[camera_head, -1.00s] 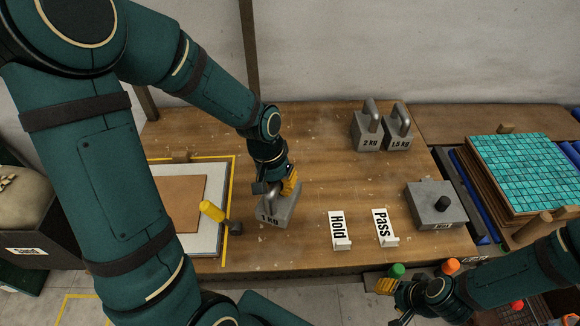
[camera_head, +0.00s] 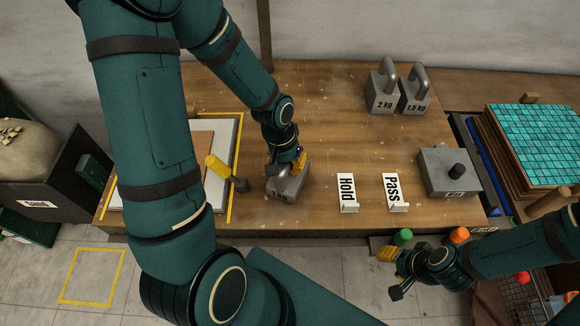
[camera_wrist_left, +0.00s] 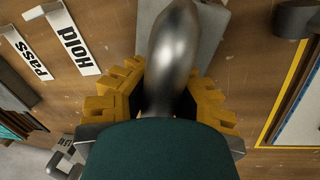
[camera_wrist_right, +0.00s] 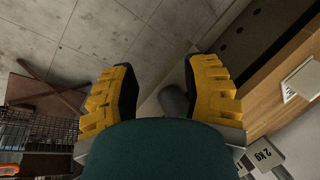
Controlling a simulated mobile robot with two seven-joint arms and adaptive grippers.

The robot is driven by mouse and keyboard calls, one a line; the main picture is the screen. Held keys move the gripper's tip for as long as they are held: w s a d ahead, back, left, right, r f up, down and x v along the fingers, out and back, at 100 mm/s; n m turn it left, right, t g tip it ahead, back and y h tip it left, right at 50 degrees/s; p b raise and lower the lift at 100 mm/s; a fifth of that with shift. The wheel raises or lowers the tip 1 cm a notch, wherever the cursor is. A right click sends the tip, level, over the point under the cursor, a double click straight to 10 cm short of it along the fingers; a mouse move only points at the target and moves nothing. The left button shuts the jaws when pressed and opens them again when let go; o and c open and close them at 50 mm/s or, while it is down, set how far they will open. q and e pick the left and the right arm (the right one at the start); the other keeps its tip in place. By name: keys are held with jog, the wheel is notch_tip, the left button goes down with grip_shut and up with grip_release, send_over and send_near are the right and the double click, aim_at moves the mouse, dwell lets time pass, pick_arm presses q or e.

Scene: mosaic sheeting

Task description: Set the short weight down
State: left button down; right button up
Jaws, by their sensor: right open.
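The short grey weight marked 1 kg (camera_head: 289,187) is at the middle front of the wooden table, right of the yellow-handled hammer. My left gripper (camera_head: 286,168) is over it. In the left wrist view its rounded metal handle (camera_wrist_left: 172,50) lies between the yellow fingers, which are closed about it. The weight's body is partly hidden by the gripper, and I cannot tell whether its base touches the table. My right gripper (camera_head: 389,273) is open and empty, low in front of the table's front edge; it also shows in the right wrist view (camera_wrist_right: 163,78).
The hammer (camera_head: 220,170) lies close left of the weight. Hold (camera_head: 347,190) and Pass (camera_head: 393,190) signs stand to its right. The 2 kg (camera_head: 382,92) and 1.5 kg (camera_head: 414,97) weights stand behind. The table's middle is clear.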

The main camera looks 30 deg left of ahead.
pick_arm(q)
jog(key=shift+f, duration=0.15)
jog(key=shift+f, duration=0.1)
jog(key=c, duration=1.1)
grip_release()
jog(key=shift+c, duration=0.2)
notch_tip(320, 180, up, 12)
jog(key=a+p, duration=0.2)
jog(key=p, duration=0.1)
jog(key=shift+s+a, duration=0.15)
jog(key=shift+s, duration=0.05)
